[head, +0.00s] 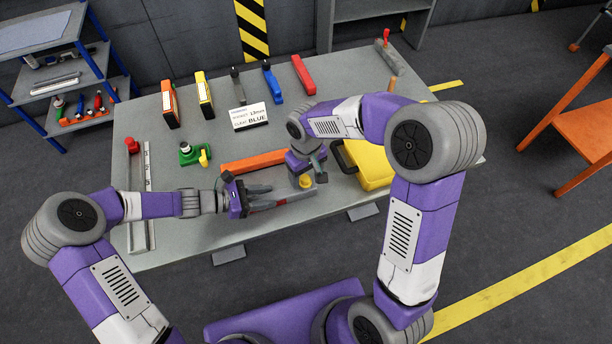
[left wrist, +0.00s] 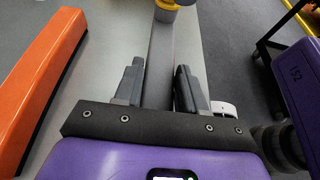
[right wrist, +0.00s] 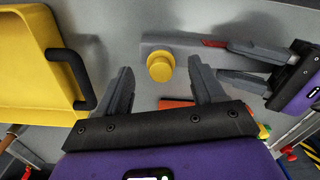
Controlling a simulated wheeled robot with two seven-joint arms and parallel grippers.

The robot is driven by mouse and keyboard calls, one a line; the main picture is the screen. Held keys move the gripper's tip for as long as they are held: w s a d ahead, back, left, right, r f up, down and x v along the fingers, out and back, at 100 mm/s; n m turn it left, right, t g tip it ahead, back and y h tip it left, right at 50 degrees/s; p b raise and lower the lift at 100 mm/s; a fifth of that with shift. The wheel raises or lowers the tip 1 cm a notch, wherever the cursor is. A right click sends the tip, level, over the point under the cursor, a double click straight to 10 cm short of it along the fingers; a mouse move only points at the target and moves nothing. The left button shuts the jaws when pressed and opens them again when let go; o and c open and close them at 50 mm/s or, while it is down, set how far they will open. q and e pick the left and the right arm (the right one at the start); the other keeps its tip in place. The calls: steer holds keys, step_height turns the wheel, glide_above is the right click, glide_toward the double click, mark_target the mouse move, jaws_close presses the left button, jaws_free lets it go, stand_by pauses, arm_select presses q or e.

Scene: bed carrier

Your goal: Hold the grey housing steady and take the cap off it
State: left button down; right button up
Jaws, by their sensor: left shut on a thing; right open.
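The grey housing (head: 298,195) is a long bar lying near the table's front edge; it also shows in the left wrist view (left wrist: 160,50) and right wrist view (right wrist: 190,43). The round yellow cap (head: 306,181) is on its right end and shows clearly in the right wrist view (right wrist: 160,66). My left gripper (head: 268,197) is shut on the housing, with one finger on each side of the bar (left wrist: 159,85). My right gripper (head: 310,166) is open above the cap, fingers pointing down. In the right wrist view the cap lies between its fingertips (right wrist: 160,78), without visible contact.
An orange bar (head: 253,162) lies just behind the housing. A yellow bin with a black handle (head: 372,168) stands to the right, close to my right gripper. A white sign (head: 248,117), a green fixture (head: 190,154) and several coloured upright blocks stand farther back on the table.

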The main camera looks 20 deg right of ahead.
mark_target(306, 179)
steer(key=shift+f, duration=0.9)
steer(key=shift+c, duration=0.2)
jaws_close()
steer(key=shift+r, duration=0.25)
steer(key=shift+r, duration=0.95)
steer(key=shift+r, duration=2)
